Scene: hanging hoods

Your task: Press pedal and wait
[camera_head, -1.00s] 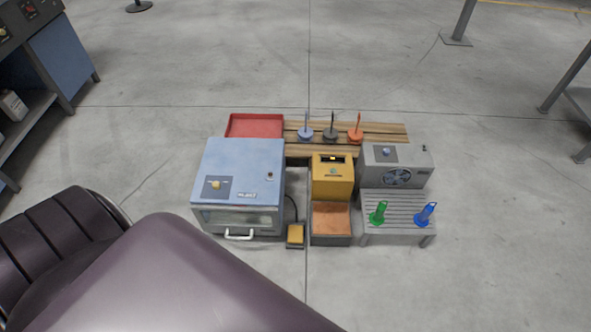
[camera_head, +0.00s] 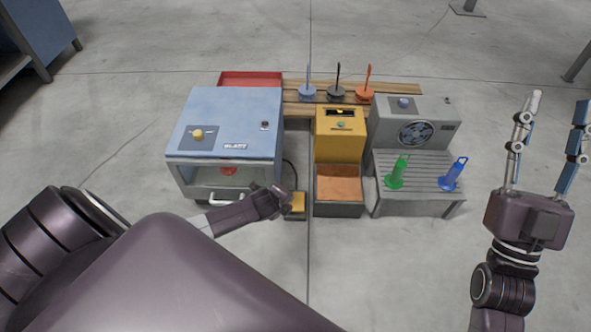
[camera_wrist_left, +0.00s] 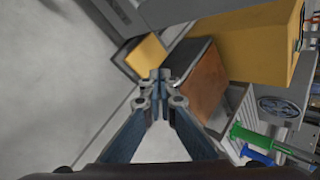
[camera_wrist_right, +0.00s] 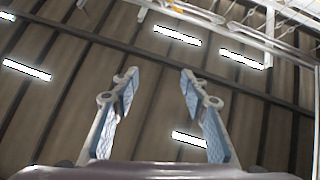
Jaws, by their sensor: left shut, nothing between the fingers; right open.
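The yellow pedal (camera_head: 298,203) sits on the floor at the front right corner of the blue box (camera_head: 232,115), with a cable running up behind it. It also shows in the left wrist view (camera_wrist_left: 147,52), beyond the fingertips. My left gripper (camera_head: 284,200) is shut and empty, at the pedal's left side and partly in front of it. Whether it touches the pedal I cannot tell. In the left wrist view, the left gripper's (camera_wrist_left: 160,76) fingertips meet. My right gripper (camera_head: 559,102) is open and empty at the far right, pointing upward; its wrist view shows spread fingers (camera_wrist_right: 158,78) against the ceiling.
Right of the pedal stands a yellow machine (camera_head: 340,148) with an orange-topped tray (camera_head: 338,184). A grey slatted stand (camera_head: 420,167) holds a green piece (camera_head: 397,172) and a blue piece (camera_head: 453,174). A fan unit (camera_head: 437,112), a red tray (camera_head: 250,79) and several pegged stands are behind.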

